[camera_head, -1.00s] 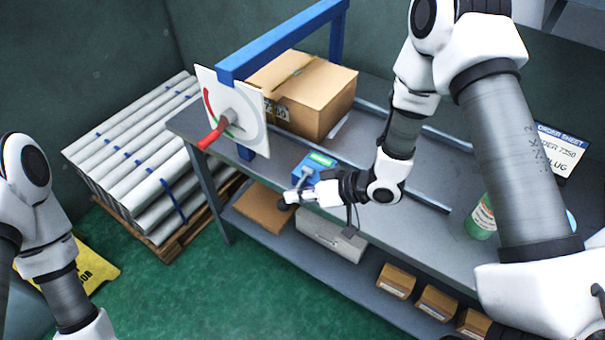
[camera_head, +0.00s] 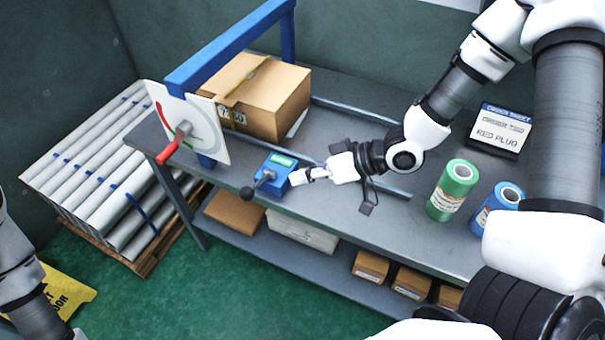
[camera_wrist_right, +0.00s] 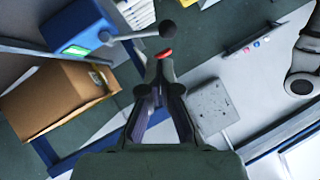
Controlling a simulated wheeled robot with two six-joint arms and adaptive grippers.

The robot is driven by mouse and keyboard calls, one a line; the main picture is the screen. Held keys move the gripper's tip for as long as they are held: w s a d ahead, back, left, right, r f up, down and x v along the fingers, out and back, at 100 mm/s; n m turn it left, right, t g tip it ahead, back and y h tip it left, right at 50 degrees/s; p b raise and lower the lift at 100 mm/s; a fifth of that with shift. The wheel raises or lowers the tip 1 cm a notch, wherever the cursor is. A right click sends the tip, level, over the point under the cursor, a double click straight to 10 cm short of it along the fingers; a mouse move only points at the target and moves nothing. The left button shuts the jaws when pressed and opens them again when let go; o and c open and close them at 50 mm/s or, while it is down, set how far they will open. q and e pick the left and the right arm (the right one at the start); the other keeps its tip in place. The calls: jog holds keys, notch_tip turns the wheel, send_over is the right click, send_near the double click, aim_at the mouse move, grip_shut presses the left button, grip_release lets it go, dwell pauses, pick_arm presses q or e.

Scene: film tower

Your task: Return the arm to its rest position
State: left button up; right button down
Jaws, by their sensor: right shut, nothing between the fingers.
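My right gripper (camera_head: 306,176) is over the grey bench, just right of a small blue box (camera_head: 272,180) with a green display and a lever ending in a black knob (camera_head: 247,193). In the right wrist view the fingers (camera_wrist_right: 162,62) are closed together with nothing held. There the blue box (camera_wrist_right: 78,28) lies at upper left and the black knob (camera_wrist_right: 168,29) beyond the fingertips. The right arm is bent and reaches in from the right. Of my left arm only links show at the left edge; its gripper is out of the picture.
The grey bench (camera_head: 330,200) carries a cardboard box (camera_head: 262,95), a green roll (camera_head: 452,190), a blue roll (camera_head: 497,208) and an order sign (camera_head: 500,130). A dial panel with a red handle (camera_head: 172,145) hangs from a blue frame (camera_head: 228,45). White rolls (camera_head: 95,170) lie on a pallet.

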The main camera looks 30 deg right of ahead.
jog(key=shift+a, duration=0.15)
jog(key=s+a+f+m+g+h+b, duration=0.1)
jog(key=s+f+g+h, duration=0.15)
jog(key=s+f, duration=0.6)
jog(key=s+a+f+m+g+h, duration=0.1)
jog(key=s+f+g, duration=0.3)
jog(key=f, duration=0.7)
jog(key=s+d+f+m+h, duration=0.3)
jog(key=s+d+f+h, duration=0.2)
jog(key=s+d+h, duration=0.1)
jog(key=shift+s+d, duration=0.45)
jog(key=shift+a, duration=0.1)
